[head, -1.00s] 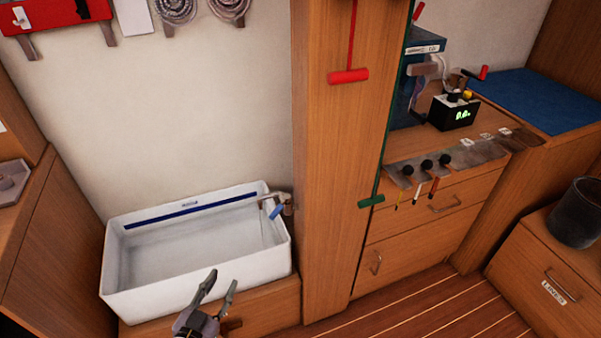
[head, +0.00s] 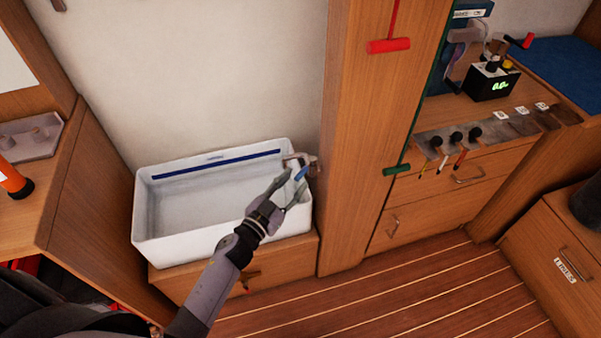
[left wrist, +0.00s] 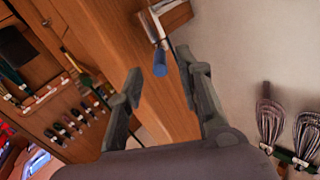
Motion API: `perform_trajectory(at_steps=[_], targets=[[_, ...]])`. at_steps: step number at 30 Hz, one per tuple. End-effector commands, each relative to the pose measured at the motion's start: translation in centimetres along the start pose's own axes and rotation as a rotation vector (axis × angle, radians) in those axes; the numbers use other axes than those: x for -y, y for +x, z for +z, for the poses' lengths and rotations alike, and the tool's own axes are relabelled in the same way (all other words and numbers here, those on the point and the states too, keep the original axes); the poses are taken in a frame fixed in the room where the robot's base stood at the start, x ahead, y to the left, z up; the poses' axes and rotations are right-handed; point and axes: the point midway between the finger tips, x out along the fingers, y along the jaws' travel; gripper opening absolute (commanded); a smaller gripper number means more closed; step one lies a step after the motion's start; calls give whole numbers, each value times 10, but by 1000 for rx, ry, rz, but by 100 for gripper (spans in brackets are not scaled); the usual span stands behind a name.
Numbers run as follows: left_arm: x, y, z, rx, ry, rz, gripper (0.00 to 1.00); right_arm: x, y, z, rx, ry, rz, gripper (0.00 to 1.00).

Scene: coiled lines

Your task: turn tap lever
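The tap (head: 298,159) is a metal spout on the wooden post at the right end of the white basin. Its blue lever (head: 301,173) hangs at an angle below the spout. My left gripper (head: 291,184) is open at the lever, over the basin's right end. In the left wrist view the blue lever (left wrist: 160,62) shows beyond the open fingers (left wrist: 160,80), nearer the right finger. I cannot tell whether a finger touches it. The tap body (left wrist: 162,14) is at the top of that view. My right gripper is not in view.
The white basin (head: 222,240) stands on a wooden cabinet beside the wooden post (head: 352,190). A red T-handle (head: 389,46) and a green one (head: 397,169) hang right of the tap. An orange object (head: 12,180) stands at the left. The floor (head: 380,300) is clear.

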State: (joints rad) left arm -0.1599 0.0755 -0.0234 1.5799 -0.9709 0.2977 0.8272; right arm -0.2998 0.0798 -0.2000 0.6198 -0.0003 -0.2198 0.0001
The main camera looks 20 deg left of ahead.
Motion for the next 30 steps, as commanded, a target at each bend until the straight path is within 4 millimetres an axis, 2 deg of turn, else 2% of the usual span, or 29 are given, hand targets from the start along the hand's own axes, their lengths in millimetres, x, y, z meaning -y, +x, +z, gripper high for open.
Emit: perform_trajectory(at_steps=[3,7,19,30], targets=[[0,21,0,-1,1,-1,33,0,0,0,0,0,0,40],[0,35,0,0,-1,-1,33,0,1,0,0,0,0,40],[0,41,0,1,0,0,33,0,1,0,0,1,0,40],[0,41,0,1,1,0,8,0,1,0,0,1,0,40]])
